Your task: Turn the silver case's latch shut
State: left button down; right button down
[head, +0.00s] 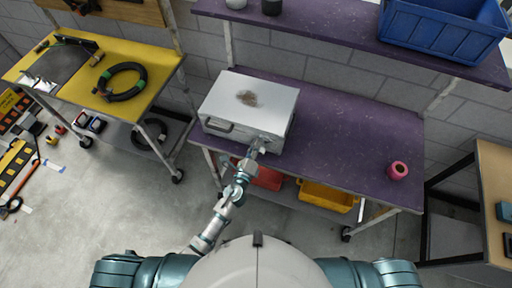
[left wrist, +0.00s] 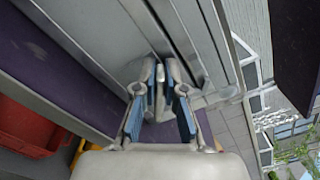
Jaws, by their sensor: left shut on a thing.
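In the left wrist view the fingers of my left gripper (left wrist: 160,92) are closed on the small metal latch (left wrist: 160,84) on the case's front. The fingers hide most of the latch, so its exact angle cannot be told. My right gripper is not in view.
The purple bench (head: 340,150) is clear to the right of the case, except for a pink roll (head: 398,171). A red bin (head: 267,178) and a yellow bin (head: 327,196) stand below. A purple shelf (head: 320,27) with a blue crate (head: 440,30) hangs above.

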pick_arm(q)
jog(key=n, duration=0.2)
jog(key=f+n+b, duration=0.1)
jog(key=shift+f+n, duration=0.1)
jog(key=shift+n, duration=0.3)
jog(key=shift+a+f+n+b, duration=0.15)
jog(key=shift+n+b, duration=0.3)
jog(key=shift+n, duration=1.15)
jog(key=shift+f, duration=0.1)
jog(key=c, duration=1.4)
grip_release()
jog(key=shift+o, duration=0.8)
jog(key=shift+w, duration=0.1)
jog(key=v, duration=1.2)
